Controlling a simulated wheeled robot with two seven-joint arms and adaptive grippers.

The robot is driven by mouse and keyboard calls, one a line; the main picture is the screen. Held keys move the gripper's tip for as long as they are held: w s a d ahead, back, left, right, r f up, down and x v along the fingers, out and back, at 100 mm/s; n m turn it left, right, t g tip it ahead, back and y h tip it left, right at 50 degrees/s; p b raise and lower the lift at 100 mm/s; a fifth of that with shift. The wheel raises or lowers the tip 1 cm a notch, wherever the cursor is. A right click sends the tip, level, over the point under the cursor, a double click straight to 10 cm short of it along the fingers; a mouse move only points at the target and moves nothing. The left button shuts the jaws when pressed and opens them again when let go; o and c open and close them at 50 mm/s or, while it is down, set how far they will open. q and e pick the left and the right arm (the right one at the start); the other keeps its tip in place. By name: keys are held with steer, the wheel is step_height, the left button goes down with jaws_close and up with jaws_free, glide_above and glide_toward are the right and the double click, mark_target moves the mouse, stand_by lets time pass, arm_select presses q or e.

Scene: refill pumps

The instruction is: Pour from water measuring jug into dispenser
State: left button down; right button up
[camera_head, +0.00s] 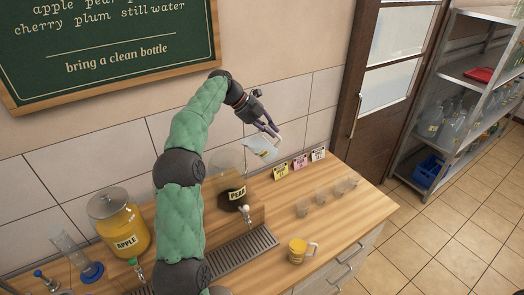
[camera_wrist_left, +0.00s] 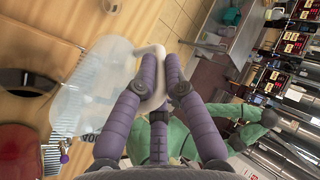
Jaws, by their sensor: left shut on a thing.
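My left gripper (camera_head: 270,129) is shut on the handle of a clear measuring jug (camera_head: 262,149), held in the air near the back wall. The jug looks somewhat tilted; its liquid level is hard to tell. The wrist view shows the purple fingers (camera_wrist_left: 160,68) on the pale handle and the jug's clear body (camera_wrist_left: 88,92) to their left. The PEAR dispenser (camera_head: 236,195), clear with dark contents low inside, stands on the wooden stand below and left of the jug. The APPLE dispenser (camera_head: 122,236), full of orange liquid and lidded, stands further left. My right gripper is not in view.
A tall cylinder (camera_head: 72,255) stands at left.

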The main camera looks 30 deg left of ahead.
arm_select(q)
steer(key=shift+r, duration=0.15)
steer(key=shift+s+a+r+t+h+b, duration=0.1)
steer(key=shift+a+r+t+h+b, duration=0.1)
steer(key=shift+r+t+h+b, duration=0.35)
stand_by(0.3)
steer(key=shift+a+b, duration=0.1)
steer(key=shift+b, duration=0.3)
steer(key=shift+r, duration=0.15)
steer(key=shift+s+a+r+h+b, duration=0.1)
steer(key=shift+a+r+h+b, duration=0.05)
steer(key=shift+h+b, duration=0.15)
